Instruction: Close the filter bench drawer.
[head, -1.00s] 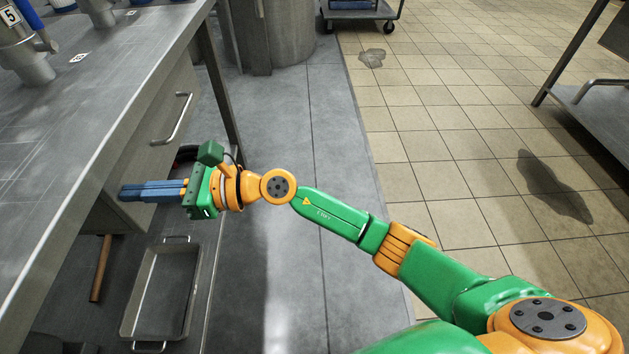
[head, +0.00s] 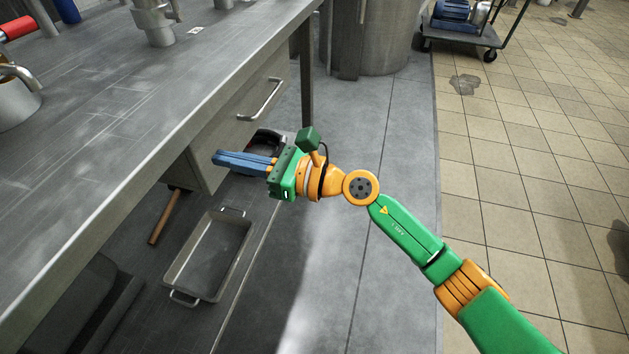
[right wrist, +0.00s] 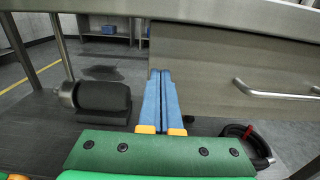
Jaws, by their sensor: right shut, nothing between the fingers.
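The grey filter bench drawer (head: 232,128) is under the bench top in the head view, with a bar handle (head: 262,100) on its front. How far it stands out is hard to tell, as the bench top hides its upper part. In the right wrist view its front (right wrist: 215,65) fills the upper right, with the handle (right wrist: 275,92) at right. My right gripper (head: 216,158) is shut and empty, its blue fingers pointing left near the drawer's lower edge. In the wrist view the fingertips (right wrist: 160,74) overlap the front's left end; contact cannot be told. My left gripper is out of view.
The bench top (head: 110,140) overhangs the drawer. On the lower shelf are a metal tray (head: 246,250), a wooden handle (head: 165,217) and a dark coil with red (right wrist: 262,150). A dark cylinder (right wrist: 103,97) lies left of the fingers.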

